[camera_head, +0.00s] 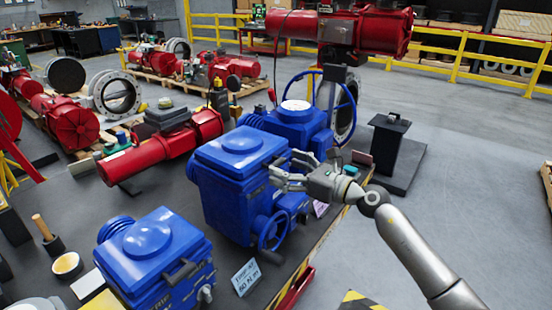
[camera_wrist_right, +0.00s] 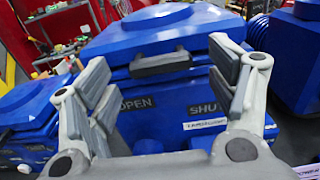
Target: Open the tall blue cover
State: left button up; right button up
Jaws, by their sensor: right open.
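The tall blue cover (camera_head: 240,145) is the lid of the middle blue actuator box (camera_head: 235,205), and it looks closed. In the right wrist view, the cover (camera_wrist_right: 155,28) sits above a blue front with the words OPEN and SHUT. A dark handle (camera_wrist_right: 160,64) sticks out from the cover's front edge. My right gripper (camera_head: 287,172) is open at the front right side of this box. In the wrist view, its fingers (camera_wrist_right: 165,85) stand apart on either side of the handle, with nothing held. Contact with the handle cannot be told. My left gripper is out of view.
A lower blue box (camera_head: 150,265) with its own lid stands at the front left. A blue handwheel (camera_head: 272,230) juts from the tall box. Another blue actuator (camera_head: 290,125) stands behind, and a red cylinder (camera_head: 165,150) lies left. A small sign (camera_head: 246,277) stands near the edge.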

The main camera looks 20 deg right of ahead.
aim_at(280, 165)
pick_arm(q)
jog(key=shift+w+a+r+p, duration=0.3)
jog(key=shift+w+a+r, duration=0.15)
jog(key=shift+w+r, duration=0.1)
pick_arm(e)
jog(key=shift+x, duration=1.75)
jog(key=shift+c, duration=0.3)
